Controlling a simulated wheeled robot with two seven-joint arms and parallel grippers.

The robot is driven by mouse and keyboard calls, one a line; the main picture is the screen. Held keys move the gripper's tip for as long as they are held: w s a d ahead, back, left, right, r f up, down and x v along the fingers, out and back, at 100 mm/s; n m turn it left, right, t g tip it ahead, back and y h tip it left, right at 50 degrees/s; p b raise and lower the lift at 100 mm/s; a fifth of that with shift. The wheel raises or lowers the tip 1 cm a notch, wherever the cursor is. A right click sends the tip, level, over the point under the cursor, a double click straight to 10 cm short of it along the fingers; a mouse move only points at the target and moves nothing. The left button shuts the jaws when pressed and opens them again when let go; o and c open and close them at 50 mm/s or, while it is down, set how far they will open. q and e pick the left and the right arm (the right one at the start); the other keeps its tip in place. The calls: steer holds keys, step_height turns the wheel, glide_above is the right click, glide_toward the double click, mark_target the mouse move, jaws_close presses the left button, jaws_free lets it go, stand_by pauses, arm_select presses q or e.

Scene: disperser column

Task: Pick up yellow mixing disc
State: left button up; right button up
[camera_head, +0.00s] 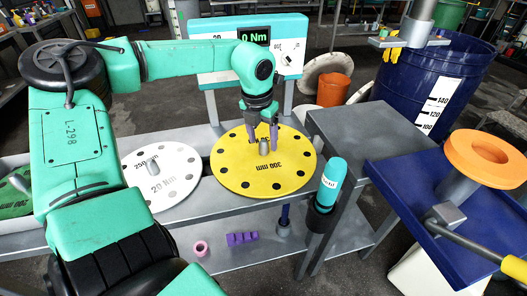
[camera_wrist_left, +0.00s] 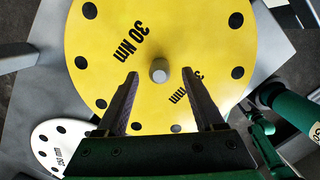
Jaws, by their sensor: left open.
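The yellow mixing disc (camera_head: 245,178) lies flat on the grey bench, with black holes around its rim and a short grey hub (camera_head: 264,147) at its centre. My left gripper (camera_head: 262,146) is above the disc at the hub. In the left wrist view the yellow disc (camera_wrist_left: 200,45) fills most of the picture, and the grey hub (camera_wrist_left: 159,71) stands just beyond and between the two open fingertips (camera_wrist_left: 160,73). The fingers do not appear to touch the hub. My right gripper is not in view.
A white disc (camera_head: 181,186) lies left of the yellow one, and a green disc (camera_head: 12,201) lies farther left. A torque display (camera_head: 232,50) stands behind. A teal-topped cylinder (camera_head: 331,176), a blue drum (camera_head: 425,75) and an orange ring (camera_head: 480,150) are at right.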

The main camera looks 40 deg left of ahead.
arm_select(q)
steer(key=shift+w+a+f, duration=0.1)
steer(key=shift+w+f, duration=0.15)
steer(key=shift+f, duration=0.55)
steer(key=shift+s+r, duration=0.1)
jaws_close()
steer(key=shift+r, duration=0.1)
stand_by(0.5)
